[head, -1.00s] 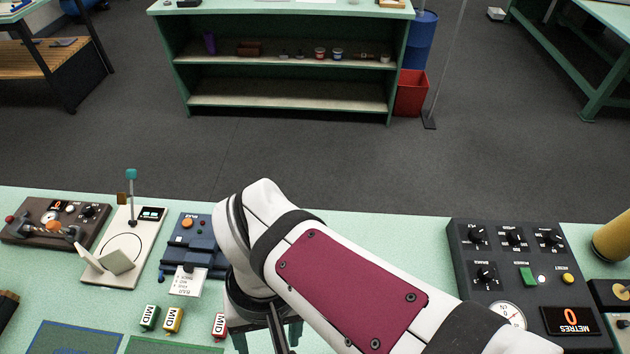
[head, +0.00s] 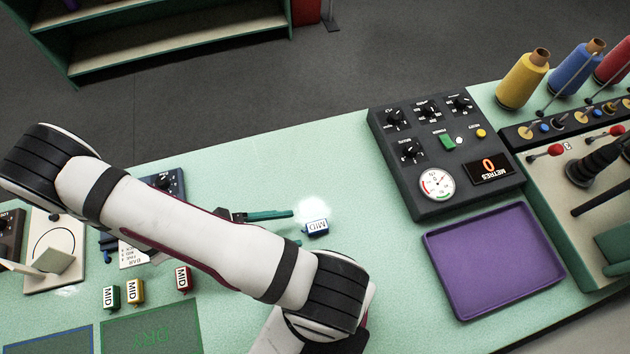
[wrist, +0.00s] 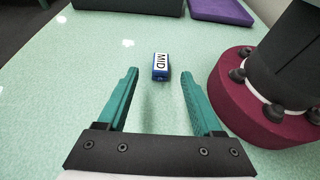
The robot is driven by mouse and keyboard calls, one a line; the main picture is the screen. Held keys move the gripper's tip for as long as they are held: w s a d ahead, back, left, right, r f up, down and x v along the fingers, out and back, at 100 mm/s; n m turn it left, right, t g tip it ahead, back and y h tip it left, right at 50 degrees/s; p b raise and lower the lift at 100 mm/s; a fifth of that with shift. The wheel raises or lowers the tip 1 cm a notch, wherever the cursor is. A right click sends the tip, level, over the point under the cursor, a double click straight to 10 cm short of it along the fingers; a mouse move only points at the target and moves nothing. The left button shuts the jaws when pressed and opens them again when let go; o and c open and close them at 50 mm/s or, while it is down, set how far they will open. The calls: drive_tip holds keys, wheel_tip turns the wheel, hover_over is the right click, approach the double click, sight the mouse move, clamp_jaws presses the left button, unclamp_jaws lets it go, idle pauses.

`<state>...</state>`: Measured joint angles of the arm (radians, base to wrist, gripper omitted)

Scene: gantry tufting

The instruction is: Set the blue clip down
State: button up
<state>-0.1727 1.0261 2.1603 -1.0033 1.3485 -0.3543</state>
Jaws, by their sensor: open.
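The blue clip (head: 316,228), with a white MID label, sits on the pale green table to the right of my arm. It also shows in the wrist view (wrist: 161,66), just beyond the space between the fingertips. My gripper (wrist: 158,72) is open, its two teal fingers apart with nothing between them. In the head view my gripper (head: 297,228) is partly hidden behind my arm. Its fingertips lie just left of the blue clip.
Green (head: 110,296), yellow (head: 135,291) and red (head: 183,279) MID clips stand on the left. A purple tray (head: 490,262) and a dark control panel (head: 395,180) are on the right. Thread spools (head: 522,80) stand at upper right. The table between clip and panel is clear.

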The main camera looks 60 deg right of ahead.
sight(316, 226)
drive_tip(key=x, duration=0.7)
drive_tip(key=shift+s+d+f, duration=0.15)
drive_tip(key=shift+s+f, duration=0.05)
drive_tip(key=shift+s, duration=0.05)
clamp_jaws()
